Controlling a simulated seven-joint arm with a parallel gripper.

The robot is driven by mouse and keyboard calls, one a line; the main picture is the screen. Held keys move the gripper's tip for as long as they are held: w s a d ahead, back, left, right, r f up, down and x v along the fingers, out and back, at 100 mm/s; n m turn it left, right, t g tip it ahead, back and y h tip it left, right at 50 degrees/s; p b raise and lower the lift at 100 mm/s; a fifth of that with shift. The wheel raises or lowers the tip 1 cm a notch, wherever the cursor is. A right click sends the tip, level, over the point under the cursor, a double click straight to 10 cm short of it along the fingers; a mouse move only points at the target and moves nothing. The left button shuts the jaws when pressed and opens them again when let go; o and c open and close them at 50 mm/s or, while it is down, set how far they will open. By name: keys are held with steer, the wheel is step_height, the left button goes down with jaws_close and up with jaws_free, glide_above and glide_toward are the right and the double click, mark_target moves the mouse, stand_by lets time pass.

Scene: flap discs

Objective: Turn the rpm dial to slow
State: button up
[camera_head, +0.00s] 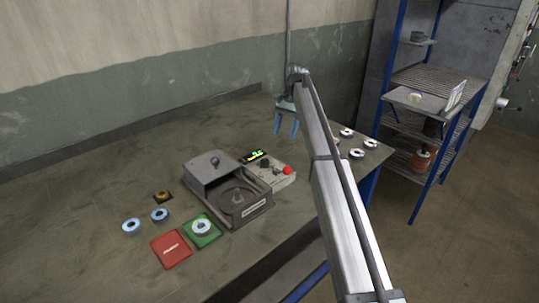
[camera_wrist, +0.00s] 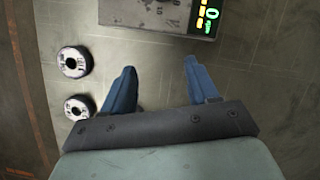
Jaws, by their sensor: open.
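The control box (camera_head: 272,172) sits on the bench at the right side of a grey machine. It carries a lit green and yellow display (camera_head: 254,156), a red button (camera_head: 287,170) and small dark knobs; which knob is the rpm dial is too small to tell. In the wrist view part of the control box (camera_wrist: 160,14) shows at the top edge, with its display (camera_wrist: 208,14) at the box's right end. My gripper (camera_head: 287,126) is above the bench behind the box, apart from it. In the wrist view my gripper (camera_wrist: 158,66) has two blue fingers spread wide with nothing between them.
The grey machine (camera_head: 228,190) has a raised lid. Several flap discs (camera_head: 347,132) lie at the bench's right end; others lie near a red pad (camera_head: 171,250) and a green pad (camera_head: 203,231). A blue-framed shelf (camera_head: 437,80) stands right. The bench's back left is clear.

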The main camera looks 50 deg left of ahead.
mark_target(265, 160)
steer(key=s+d+r+m+y, duration=0.3)
steer(key=s+d+r+m, duration=0.3)
steer(key=s+d, duration=0.2)
steer(key=s+a+f+m, duration=0.1)
steer(key=a+f+m, duration=0.1)
steer(key=f, duration=0.2)
steer(key=s+a+f+m+y, duration=0.1)
steer(key=a+f+m, duration=0.1)
steer(key=f+m, duration=0.1)
steer(key=s+a+f+m+t, duration=0.1)
steer(key=a+f+m, duration=0.1)
steer(key=f, duration=0.3)
steer(key=shift+f+m, duration=0.35)
steer(key=shift+m, duration=0.25)
steer(key=c, duration=1)
